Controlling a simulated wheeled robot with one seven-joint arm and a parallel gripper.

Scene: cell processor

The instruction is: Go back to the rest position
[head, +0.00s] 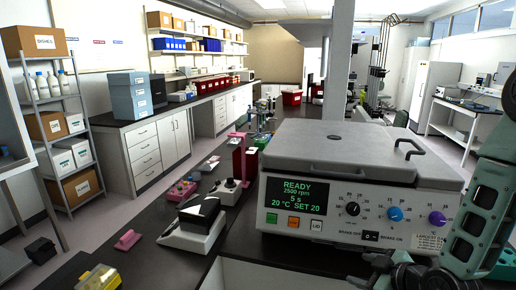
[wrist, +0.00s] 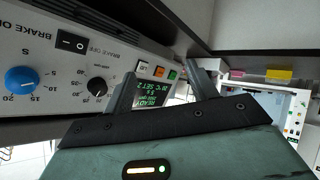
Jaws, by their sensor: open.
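My gripper (wrist: 162,76) is open and empty in the wrist view, its two dark fingers spread in front of the centrifuge's front panel. I cannot tell whether they touch the panel. In the head view my green arm comes in from the right edge, and its lower end is low in front of the panel, partly cut off. The centrifuge (head: 290,243) is a white box with a grey lid (head: 345,150), which is down. Its green display (head: 298,193) reads READY, 2500 rpm, 5 s, 20 °C, SET 20. The panel also shows in the wrist view (wrist: 45,40), turned over.
Left of the centrifuge on the dark bench stand a small white device (head: 195,228), a round-knobbed mixer (head: 229,190) and a pink rack (head: 180,191). A yellow box (head: 100,278) lies at the front left. A grey pillar (head: 337,70) rises behind the centrifuge.

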